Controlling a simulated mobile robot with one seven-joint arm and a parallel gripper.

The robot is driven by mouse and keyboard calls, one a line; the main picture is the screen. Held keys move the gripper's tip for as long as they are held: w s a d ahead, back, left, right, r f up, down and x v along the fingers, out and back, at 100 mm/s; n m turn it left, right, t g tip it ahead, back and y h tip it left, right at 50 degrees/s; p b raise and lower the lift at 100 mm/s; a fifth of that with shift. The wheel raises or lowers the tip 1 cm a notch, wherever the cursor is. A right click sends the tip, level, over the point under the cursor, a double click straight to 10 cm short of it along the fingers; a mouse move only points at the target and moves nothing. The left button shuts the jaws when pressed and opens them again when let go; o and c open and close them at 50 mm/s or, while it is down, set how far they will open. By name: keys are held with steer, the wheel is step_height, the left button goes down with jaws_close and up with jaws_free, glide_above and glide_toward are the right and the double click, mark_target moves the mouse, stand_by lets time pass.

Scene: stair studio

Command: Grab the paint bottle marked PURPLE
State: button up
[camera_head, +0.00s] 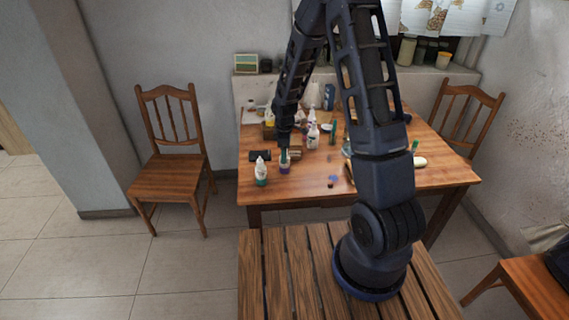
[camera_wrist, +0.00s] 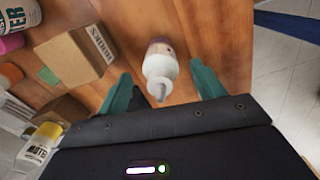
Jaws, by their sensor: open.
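A small white bottle with a purple lower part (camera_head: 284,168) stands upright near the table's front left, right under my gripper (camera_head: 284,153). In the wrist view a white bottle with a nozzle (camera_wrist: 160,62) lies between the two teal fingers of my gripper (camera_wrist: 163,84). The fingers are open, with a gap on each side of it. Its label cannot be read from here. A similar white bottle with a green lower part (camera_head: 261,173) stands just to the left in the head view.
The wooden table (camera_head: 405,181) holds several other bottles, including a white one (camera_head: 313,136) behind my gripper. A dark block (camera_head: 260,155) lies behind the green bottle. The wrist view shows a cardboard box (camera_wrist: 80,58) and a yellow-capped bottle (camera_wrist: 40,146) at left.

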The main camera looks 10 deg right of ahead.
steer(key=shift+f, duration=0.85)
steer(key=c, duration=1.1)
steer(key=shift+r, duration=0.1)
steer(key=shift+c, duration=0.2)
